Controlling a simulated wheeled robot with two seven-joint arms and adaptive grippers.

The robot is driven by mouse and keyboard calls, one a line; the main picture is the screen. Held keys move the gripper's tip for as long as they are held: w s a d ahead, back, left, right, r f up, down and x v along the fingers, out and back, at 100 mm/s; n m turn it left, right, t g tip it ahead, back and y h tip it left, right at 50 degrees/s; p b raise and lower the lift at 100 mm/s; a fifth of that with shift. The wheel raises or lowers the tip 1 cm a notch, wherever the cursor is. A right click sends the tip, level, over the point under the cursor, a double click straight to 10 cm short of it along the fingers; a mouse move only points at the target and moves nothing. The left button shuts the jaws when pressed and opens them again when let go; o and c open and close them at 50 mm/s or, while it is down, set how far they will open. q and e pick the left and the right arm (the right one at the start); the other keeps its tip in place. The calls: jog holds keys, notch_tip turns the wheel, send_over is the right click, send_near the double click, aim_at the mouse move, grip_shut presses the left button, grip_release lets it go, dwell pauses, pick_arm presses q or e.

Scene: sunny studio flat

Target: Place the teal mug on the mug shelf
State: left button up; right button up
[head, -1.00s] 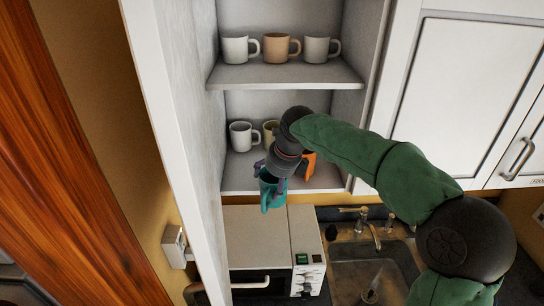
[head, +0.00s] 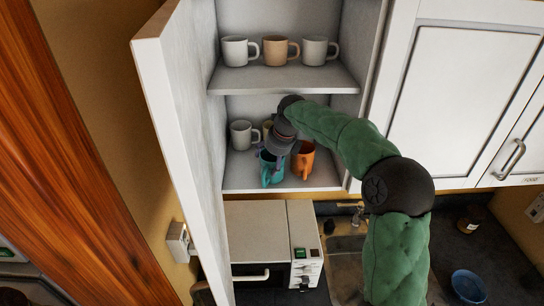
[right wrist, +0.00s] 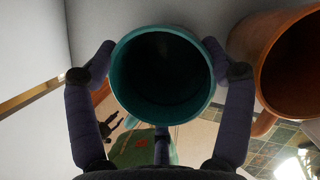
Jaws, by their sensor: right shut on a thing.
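The teal mug (head: 266,172) is upright at the front of the lower cupboard shelf (head: 320,183), left of an orange mug (head: 303,162). I cannot tell if its base touches the shelf. My right gripper (head: 274,152) is shut on the teal mug from above. In the right wrist view a finger lies on either side of the mug's rim (right wrist: 162,118), and the orange mug (right wrist: 292,70) is close on the right. A white mug (head: 241,136) and a mostly hidden beige mug stand behind on the same shelf. My left gripper is not in view.
The upper shelf (head: 285,78) holds two white mugs and a tan mug (head: 275,50). The open cupboard door (head: 180,120) stands at the left. Below are a white microwave (head: 256,225), a sink (head: 345,262) and a blue bowl (head: 468,286).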

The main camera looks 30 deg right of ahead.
jog(key=shift+s+r, duration=0.1)
jog(key=shift+s, duration=0.05)
jog(key=shift+f, duration=0.2)
jog(key=o, duration=1.3)
jog(key=shift+o, duration=0.2)
jog(key=shift+a, duration=0.1)
jog(key=shift+r, duration=0.45)
jog(key=b+v, duration=0.1)
jog(key=v, duration=0.5)
jog(key=shift+s+r+b, duration=0.25)
jog(key=shift+r+b, duration=0.15)
